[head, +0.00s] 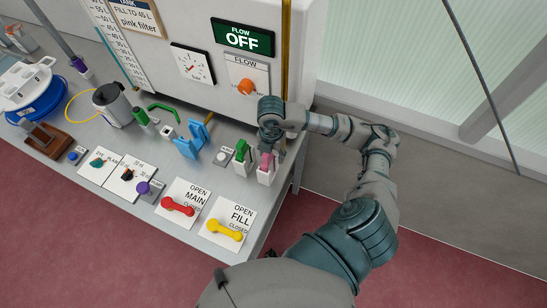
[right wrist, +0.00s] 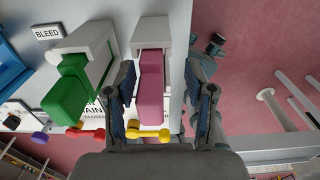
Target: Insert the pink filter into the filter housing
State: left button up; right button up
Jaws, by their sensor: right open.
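The pink filter (head: 265,161) sits in a white holder (head: 266,177) at the right end of the bench. In the right wrist view the pink filter (right wrist: 151,82) is a pink block between the fingers of my right gripper (right wrist: 157,88). The fingers are open, one on each side, with gaps visible. In the head view my right gripper (head: 271,132) is just above the pink filter and partly covers it. Which part is the filter housing I cannot tell for sure; a blue bracket (head: 190,142) stands to the left. My left gripper is not in view.
A green block (head: 242,156) in a similar white holder stands close to the left of the pink one. The white tank (head: 190,65) rises behind. Red (head: 178,206) and yellow (head: 225,230) handles lie on the bench front. The bench's right edge is close.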

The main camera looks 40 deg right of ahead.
aim_at(262, 164)
jog(key=a+f, duration=0.1)
jog(key=a, duration=0.1)
jog(key=a+f, duration=0.1)
jog(key=a, duration=0.1)
jog(key=shift+f, duration=0.2)
jog(key=shift+d+f, duration=0.15)
jog(key=shift+d, duration=0.05)
jog(key=shift+s+d+f, duration=0.1)
jog(key=shift+d+f, duration=0.05)
jog(key=shift+d, duration=1)
jog(key=c, duration=0.8)
jog(key=shift+a, duration=0.1)
grip_shut()
jog(key=shift+a, duration=0.55)
jog(key=shift+d+r, duration=0.2)
jog(key=shift+r, duration=0.3)
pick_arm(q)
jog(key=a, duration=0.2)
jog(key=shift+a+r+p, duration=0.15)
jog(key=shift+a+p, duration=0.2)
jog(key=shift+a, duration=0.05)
pick_arm(e)
jog(key=shift+r, duration=0.2)
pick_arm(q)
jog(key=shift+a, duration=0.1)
